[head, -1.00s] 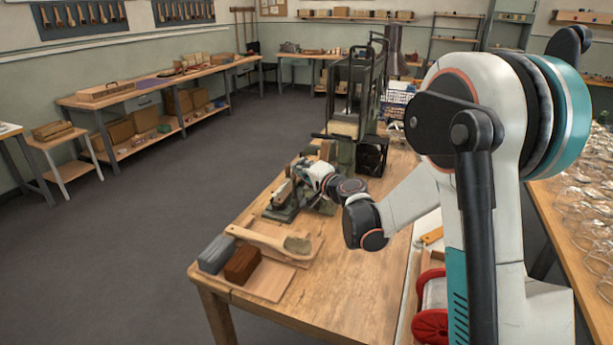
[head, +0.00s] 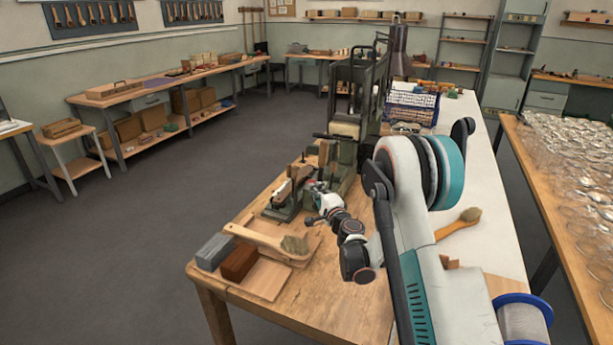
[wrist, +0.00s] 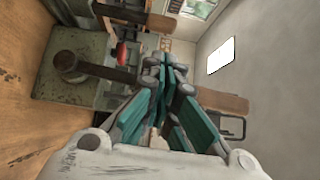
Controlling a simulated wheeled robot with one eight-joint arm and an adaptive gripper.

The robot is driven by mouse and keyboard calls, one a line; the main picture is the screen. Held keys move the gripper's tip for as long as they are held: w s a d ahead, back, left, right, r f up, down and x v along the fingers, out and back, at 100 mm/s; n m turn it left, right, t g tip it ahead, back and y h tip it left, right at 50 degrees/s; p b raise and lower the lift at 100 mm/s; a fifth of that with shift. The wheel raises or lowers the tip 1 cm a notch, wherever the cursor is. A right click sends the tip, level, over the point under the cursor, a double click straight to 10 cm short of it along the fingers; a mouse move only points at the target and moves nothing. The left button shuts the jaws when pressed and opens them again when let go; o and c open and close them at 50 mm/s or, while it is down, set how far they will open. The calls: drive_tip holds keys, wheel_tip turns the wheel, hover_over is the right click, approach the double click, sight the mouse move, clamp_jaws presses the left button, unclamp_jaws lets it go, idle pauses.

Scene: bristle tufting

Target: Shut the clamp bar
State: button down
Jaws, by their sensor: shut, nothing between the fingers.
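The clamping fixture (head: 279,211) stands on the wooden bench, with a dark green base and upright wooden pieces. In the wrist view its grey-green plate (wrist: 62,84) carries a round dark knob, and a dark bar (wrist: 105,71) runs from the knob toward my fingers. I cannot tell for sure whether this is the clamp bar, nor how far it is shut. A small red part (wrist: 122,55) shows beside it. My gripper (head: 311,187) is just right of the fixture, low over the bench. Its teal fingers (wrist: 167,66) are shut and empty. Contact with the fixture cannot be judged.
A tall dark green machine (head: 352,110) stands behind the fixture. A wooden-handled brush (head: 262,238), a grey block (head: 215,251) and a brown block (head: 239,262) lie in front. A blue-rimmed spool (head: 524,318) is at right front.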

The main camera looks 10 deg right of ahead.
sight(294, 183)
drive_tip(key=w+a+b, duration=0.1)
drive_tip(key=w+b, duration=0.1)
drive_tip(key=w, duration=0.8)
drive_tip(key=shift+a+r+b, duration=0.15)
drive_tip(key=shift+a+b, duration=0.15)
drive_tip(key=shift+b, duration=0.1)
